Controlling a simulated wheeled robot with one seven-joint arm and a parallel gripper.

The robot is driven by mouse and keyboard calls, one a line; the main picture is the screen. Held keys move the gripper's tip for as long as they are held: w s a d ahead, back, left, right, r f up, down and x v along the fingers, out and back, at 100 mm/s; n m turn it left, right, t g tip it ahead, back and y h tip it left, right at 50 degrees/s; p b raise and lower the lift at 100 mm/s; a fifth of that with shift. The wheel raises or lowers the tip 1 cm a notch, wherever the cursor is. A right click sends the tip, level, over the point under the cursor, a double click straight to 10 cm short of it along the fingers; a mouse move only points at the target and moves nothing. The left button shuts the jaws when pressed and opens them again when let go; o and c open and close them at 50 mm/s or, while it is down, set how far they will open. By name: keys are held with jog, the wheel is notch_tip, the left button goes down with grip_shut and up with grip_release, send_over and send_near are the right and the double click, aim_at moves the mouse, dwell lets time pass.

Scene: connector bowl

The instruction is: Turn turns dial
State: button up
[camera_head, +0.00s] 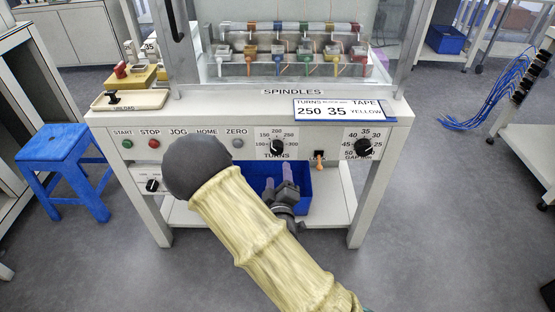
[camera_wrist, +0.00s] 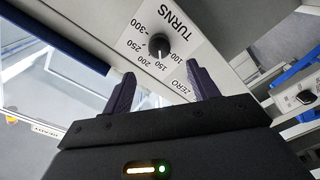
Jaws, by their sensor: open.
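The turns dial (camera_head: 277,147) is a black round knob on the white front panel, with a number scale around it and the word TURNS below. In the wrist view the dial (camera_wrist: 158,45) sits ahead of the fingertips, and its light mark seems to face about 150. My gripper (camera_head: 288,172) is below and slightly right of the dial in the head view. In the wrist view my gripper (camera_wrist: 161,76) has its two dark fingers wide apart, with nothing between them. It appears apart from the knob. A sign (camera_head: 340,110) reads turns 250, 35, tape yellow.
A second black dial (camera_head: 363,147) is to the right, with an orange-tipped switch (camera_head: 319,160) between. Buttons (camera_head: 154,144) line the panel's left. A blue bin (camera_head: 309,188) stands on the shelf below. A blue stool (camera_head: 66,170) stands left.

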aim_at(278, 152)
jog(key=shift+w+f+b, duration=0.2)
jog(key=shift+w+b, duration=0.5)
jog(key=shift+b, duration=1.25)
jog(key=shift+w+d+b, duration=0.15)
jog(key=shift+w+b, duration=0.05)
jog(key=shift+b, duration=0.65)
jog(key=w, duration=0.5)
jog(key=w+b, duration=0.1)
jog(key=w, duration=0.2)
jog(key=shift+w+d+r, duration=0.2)
jog(key=shift+w+r, duration=0.05)
jog(key=shift+w, duration=0.1)
jog(key=c, duration=1)
